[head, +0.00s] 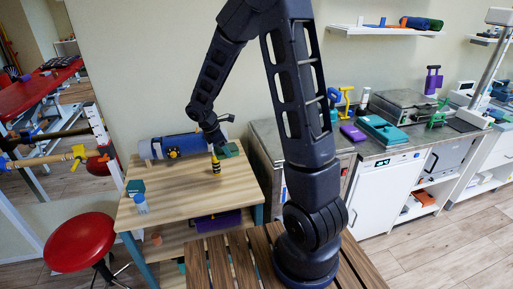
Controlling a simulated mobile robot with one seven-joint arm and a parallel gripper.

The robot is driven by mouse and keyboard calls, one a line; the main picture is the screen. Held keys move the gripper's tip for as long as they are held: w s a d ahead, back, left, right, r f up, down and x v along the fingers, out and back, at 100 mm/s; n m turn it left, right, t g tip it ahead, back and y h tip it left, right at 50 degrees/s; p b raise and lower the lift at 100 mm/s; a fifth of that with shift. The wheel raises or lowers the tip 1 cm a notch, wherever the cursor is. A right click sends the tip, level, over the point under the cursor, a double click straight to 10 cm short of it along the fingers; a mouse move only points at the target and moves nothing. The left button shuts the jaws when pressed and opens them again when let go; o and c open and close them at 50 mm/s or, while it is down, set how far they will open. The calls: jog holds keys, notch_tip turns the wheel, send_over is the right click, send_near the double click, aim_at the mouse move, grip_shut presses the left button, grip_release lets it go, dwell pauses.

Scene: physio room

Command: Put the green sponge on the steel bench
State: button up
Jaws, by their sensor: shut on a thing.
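My gripper (221,149) is above the back right of a wooden table and is shut on a green block, which looks like the green sponge (230,150). My arm and fingers hide part of the sponge. A small yellow and black striped object (215,166) stands just below and left of it; I cannot tell whether they touch. The steel bench (375,149) is the grey metal worktop along the wall at right, beyond my arm, which hides part of its left end.
The wooden table (188,204) also bears a blue roll (188,146), a dark green box (135,187) and a blue-capped bottle (141,204). A teal case (383,131), a purple item (352,132) and a grey appliance (404,105) crowd the bench. A red stool (80,242) stands at left.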

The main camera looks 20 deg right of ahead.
jog(key=w+d+r, duration=0.2)
jog(key=w+d, duration=0.2)
jog(key=d, duration=0.7)
jog(key=w+d+r, duration=0.1)
jog(key=w+d, duration=0.3)
jog(key=d, duration=0.8)
jog(key=w+d+r, duration=0.2)
jog(key=w+d, duration=0.2)
jog(key=d, duration=0.7)
notch_tip(320, 180, up, 5)
jog(key=m, duration=0.1)
send_over(370, 149)
jog(key=a, duration=0.1)
jog(key=shift+g, duration=0.3)
notch_tip(370, 149, down, 20)
jog(key=shift+w+r, duration=0.15)
jog(key=shift+r, duration=0.05)
jog(key=shift+f, duration=0.1)
jog(key=o, duration=0.8)
jog(key=shift+c, duration=0.2)
jog(key=shift+o, duration=0.9)
